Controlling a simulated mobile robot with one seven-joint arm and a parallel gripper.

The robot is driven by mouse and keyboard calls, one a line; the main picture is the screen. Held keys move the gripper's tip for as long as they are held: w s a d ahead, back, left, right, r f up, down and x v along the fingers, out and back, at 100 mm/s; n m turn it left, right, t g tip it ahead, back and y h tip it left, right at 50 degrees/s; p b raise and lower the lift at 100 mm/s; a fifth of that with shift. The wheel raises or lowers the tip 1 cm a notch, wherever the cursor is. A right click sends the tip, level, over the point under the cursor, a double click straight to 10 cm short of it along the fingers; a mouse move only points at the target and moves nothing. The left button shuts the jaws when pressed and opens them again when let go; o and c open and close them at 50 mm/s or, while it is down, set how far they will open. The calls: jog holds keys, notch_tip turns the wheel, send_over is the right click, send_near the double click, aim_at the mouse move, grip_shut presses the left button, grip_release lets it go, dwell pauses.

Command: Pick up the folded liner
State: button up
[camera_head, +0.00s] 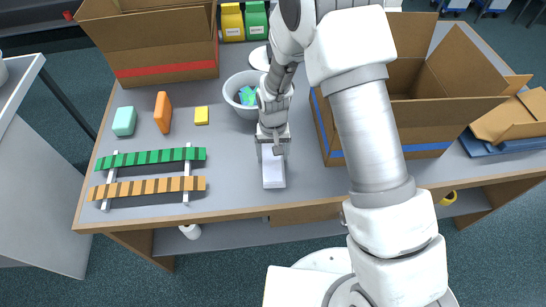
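A white rectangular piece (273,172), which appears to be the folded liner, lies near the front edge of the grey table. My gripper (272,148) points down at the far end of this piece. Its fingers seem to be apart, one near each long side. The gripper covers the far end, so I cannot tell whether the fingers touch it or grip it.
An open box with a blue stripe (392,152) stands close on the right. A grey bin (232,103) is behind left. Green (152,158) and orange (147,188) slatted strips lie left. A red-striped box (165,71) stands at back left.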

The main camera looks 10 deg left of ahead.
jog(key=c, duration=0.5)
jog(key=shift+o, duration=0.2)
jog(key=shift+r, duration=0.1)
notch_tip(320, 180, up, 22)
jog(key=p, duration=0.8)
